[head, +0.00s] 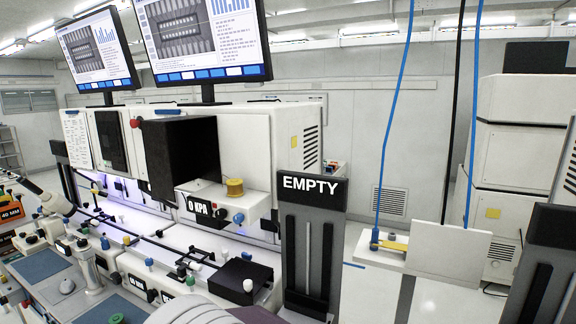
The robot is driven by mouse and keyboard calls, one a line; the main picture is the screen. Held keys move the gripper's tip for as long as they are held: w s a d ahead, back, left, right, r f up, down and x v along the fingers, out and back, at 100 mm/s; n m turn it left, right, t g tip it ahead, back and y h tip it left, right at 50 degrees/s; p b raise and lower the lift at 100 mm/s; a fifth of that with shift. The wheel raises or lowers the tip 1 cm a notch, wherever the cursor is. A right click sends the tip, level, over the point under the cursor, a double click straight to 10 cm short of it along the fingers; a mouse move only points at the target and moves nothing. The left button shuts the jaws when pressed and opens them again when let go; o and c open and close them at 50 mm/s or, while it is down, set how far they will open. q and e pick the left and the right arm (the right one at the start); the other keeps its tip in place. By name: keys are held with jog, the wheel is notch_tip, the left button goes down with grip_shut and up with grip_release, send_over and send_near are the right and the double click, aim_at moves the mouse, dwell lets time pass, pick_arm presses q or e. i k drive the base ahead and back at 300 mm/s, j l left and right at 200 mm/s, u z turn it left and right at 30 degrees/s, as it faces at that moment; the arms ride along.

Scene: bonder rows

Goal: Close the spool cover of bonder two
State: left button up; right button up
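Two white bonders stand side by side under two monitors. The nearer bonder (250,130) has a gold wire spool (235,188) standing exposed on a white ledge at its front right. A black box-like cover (183,155) with a blue piece on its top edge sticks out of this bonder's front, left of the spool. It looks raised, but I cannot tell for sure that it is the spool cover. No number for bonder two is readable.
A black rack marked EMPTY (312,230) stands right of the nearer bonder, and a similar dark rack (545,255) is at the right edge. Knobs and a black box (240,280) crowd the front bench. Blue and black cables hang over a white stand (445,250).

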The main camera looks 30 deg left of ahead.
aim_at(184, 149)
jog(key=k+j, duration=0.15)
jog(key=j, duration=0.45)
jog(key=k+j, duration=0.1)
jog(key=j, duration=0.45)
jog(key=k+j+z, duration=0.1)
jog(key=j, duration=0.5)
jog(key=k+j, duration=0.15)
jog(key=j, duration=0.4)
jog(key=k+j, duration=0.15)
jog(key=j, duration=0.45)
jog(key=k+j+z, duration=0.1)
jog(key=j, duration=0.45)
jog(key=k+j, duration=0.25)
jog(key=j, duration=0.3)
jog(key=k+j+z, duration=0.1)
jog(key=j, duration=0.5)
